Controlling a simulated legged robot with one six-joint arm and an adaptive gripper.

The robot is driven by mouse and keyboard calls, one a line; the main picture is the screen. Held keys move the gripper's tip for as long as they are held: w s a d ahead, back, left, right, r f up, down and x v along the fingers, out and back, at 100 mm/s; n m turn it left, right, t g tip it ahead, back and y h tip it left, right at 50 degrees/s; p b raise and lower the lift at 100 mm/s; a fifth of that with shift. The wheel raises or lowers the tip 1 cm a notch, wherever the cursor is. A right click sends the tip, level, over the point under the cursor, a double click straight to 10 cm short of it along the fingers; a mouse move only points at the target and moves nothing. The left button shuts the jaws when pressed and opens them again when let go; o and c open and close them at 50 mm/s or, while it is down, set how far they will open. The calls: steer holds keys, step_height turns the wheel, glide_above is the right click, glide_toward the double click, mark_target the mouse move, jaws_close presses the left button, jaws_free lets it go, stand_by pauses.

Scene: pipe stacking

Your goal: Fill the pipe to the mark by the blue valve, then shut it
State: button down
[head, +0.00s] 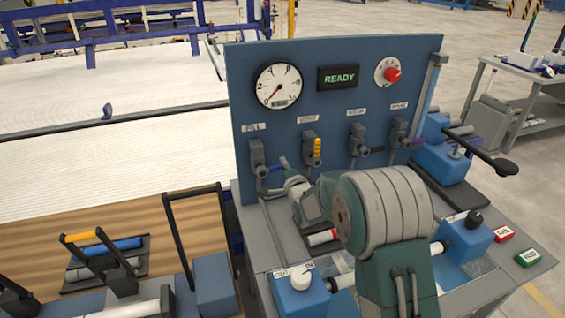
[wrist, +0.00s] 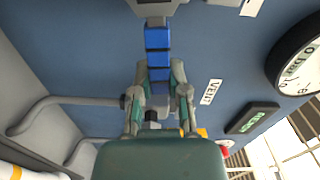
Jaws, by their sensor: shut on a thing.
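The blue valve (head: 262,171) is at the left end of the panel's valve row, under a label that looks like FILL. Its segmented blue handle (wrist: 157,50) runs from the grey valve body down between my fingers in the wrist view. My gripper (head: 284,170) is shut on the handle's end; the fingertips (wrist: 158,98) hide part of it. The round gauge (head: 278,85) has its red needle at lower left; it is cut off in the wrist view (wrist: 299,62). The pipe between the blue end blocks is mostly hidden by my arm, and its mark cannot be made out.
A valve with a yellow handle (head: 317,149) stands just right of the blue valve, with two more valves beyond. The panel holds a green READY display (head: 339,78) and a red knob (head: 392,75). Blue end blocks (head: 302,296) and red and green buttons (head: 528,257) are on the bench.

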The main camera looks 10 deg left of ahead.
steer(key=shift+d+f+m, duration=0.1)
steer(key=shift+f+m, duration=0.4)
steer(key=shift+m, duration=0.2)
steer(key=shift+f, duration=0.15)
steer(key=c, duration=0.6)
jaws_free()
steer(key=shift+w+d, duration=0.1)
steer(key=v, duration=1.2)
